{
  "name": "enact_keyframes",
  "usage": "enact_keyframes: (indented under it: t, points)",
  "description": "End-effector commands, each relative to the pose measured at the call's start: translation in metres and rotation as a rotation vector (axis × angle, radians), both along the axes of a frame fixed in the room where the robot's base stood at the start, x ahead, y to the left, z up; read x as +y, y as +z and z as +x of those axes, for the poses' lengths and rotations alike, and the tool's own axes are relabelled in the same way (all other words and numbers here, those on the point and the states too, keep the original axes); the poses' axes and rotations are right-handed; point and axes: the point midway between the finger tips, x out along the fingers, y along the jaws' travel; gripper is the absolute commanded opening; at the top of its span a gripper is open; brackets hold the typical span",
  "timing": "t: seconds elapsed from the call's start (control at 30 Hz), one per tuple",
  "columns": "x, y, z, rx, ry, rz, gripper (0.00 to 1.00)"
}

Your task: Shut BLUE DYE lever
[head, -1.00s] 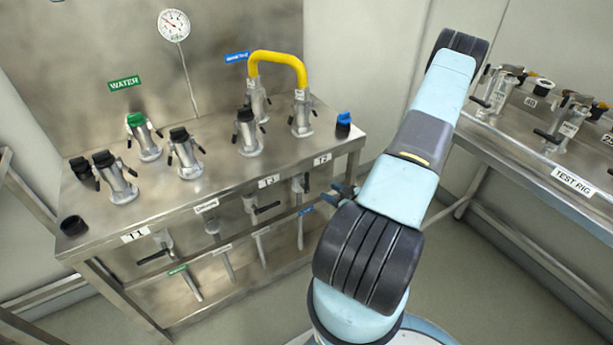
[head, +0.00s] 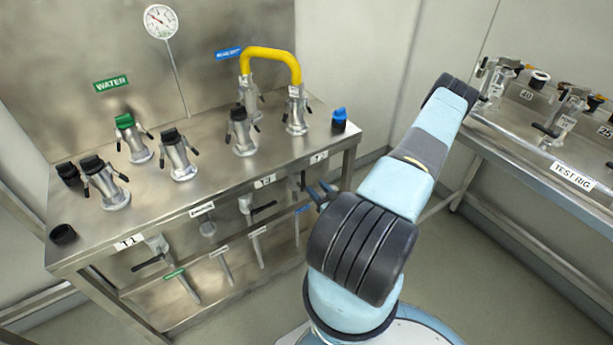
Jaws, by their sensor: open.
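Below the steel bench is a row of pipes with valves. The rightmost pipe carries a small blue label (head: 302,210), too small to read. Its valve with a dark lever (head: 297,184) sits just above, under the bench's front edge. I cannot tell the lever's exact angle.
A yellow hose (head: 270,53) joins two couplings on the bench top (head: 215,172). A green WATER label (head: 110,84) and a gauge (head: 161,21) are at the back. Other levers (head: 263,208) stick out below the bench. The TEST RIG bench (head: 545,155) stands right.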

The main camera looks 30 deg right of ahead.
Motion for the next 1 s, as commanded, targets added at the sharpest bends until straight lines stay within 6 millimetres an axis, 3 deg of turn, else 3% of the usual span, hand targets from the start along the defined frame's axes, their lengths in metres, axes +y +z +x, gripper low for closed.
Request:
enact_keyframes:
  t: [0.2, 0.43, 0.9, 1.0]
  points:
    - [0.002, 0.0, 0.04, -0.002, 0.004, -0.003, 0.45]
    - [0.004, 0.0, 0.069, 0.0, 0.004, -0.001, 0.45]
    - [0.004, 0.0, 0.081, 0.001, 0.003, 0.0, 0.45]
    - [0.004, 0.0, 0.08, 0.001, 0.003, 0.0, 0.36]
